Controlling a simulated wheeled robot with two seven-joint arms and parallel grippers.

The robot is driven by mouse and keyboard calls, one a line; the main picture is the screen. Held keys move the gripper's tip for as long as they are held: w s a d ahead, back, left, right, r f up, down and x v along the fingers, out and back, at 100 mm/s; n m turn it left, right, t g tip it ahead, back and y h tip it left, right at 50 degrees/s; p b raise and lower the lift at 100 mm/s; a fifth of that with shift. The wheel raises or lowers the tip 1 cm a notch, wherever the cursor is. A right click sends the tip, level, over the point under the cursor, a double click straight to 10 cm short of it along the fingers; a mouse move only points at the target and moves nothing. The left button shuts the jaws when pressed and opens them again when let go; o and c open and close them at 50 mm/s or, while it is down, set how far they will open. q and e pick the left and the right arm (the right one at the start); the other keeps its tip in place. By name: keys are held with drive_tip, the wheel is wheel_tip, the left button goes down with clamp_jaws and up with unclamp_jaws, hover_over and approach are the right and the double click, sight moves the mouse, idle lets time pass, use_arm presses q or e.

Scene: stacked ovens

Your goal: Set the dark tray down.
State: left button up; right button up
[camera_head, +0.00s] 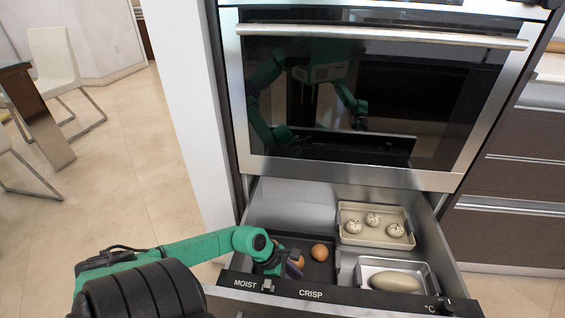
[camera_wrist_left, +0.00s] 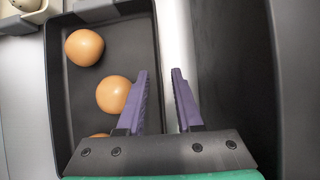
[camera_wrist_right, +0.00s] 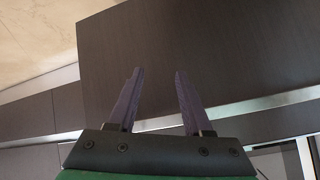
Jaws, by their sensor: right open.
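The dark tray (camera_head: 318,272) lies inside the pulled-out drawer, at its left side, with brown eggs in it. In the left wrist view the dark tray (camera_wrist_left: 112,55) takes up the left half, with two eggs in full view and part of another near the bottom. My left gripper (camera_head: 290,262) is at the tray. In its wrist view the left gripper (camera_wrist_left: 160,72) has its fingers apart on either side of the tray's side wall, with a light strip showing between them. Contact with the wall is unclear. My right gripper (camera_wrist_right: 157,70) is open and empty near a dark panel.
A beige tray (camera_head: 350,238) with round speckled items and a metal tray (camera_head: 364,282) with a pale oblong item stand to the right in the drawer. The drawer front (camera_head: 345,297) is labelled MOIST and CRISP. The oven door (camera_head: 340,170) above is closed.

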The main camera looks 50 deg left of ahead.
use_arm(q)
drive_tip(key=p+v, duration=0.4)
drive_tip(key=v, duration=0.5)
drive_tip(key=shift+r+p, duration=0.35)
drive_tip(key=shift+p, duration=0.05)
use_arm(e)
drive_tip(key=s+d+r+g+h, duration=0.2)
drive_tip(key=s+d+r+g, duration=0.1)
drive_tip(key=d+r, duration=0.1)
drive_tip(key=s+d+r+g+h, duration=0.2)
drive_tip(key=s+d+r+g, duration=0.1)
drive_tip(key=d, duration=0.4)
drive_tip(key=shift+s+d+r+m+g+h, duration=0.3)
drive_tip(key=shift+r+h, duration=0.1)
drive_tip(key=shift+r, duration=0.1)
use_arm(q)
drive_tip(key=shift+s+a+r, duration=0.1)
use_arm(e)
drive_tip(key=shift+w, duration=0.1)
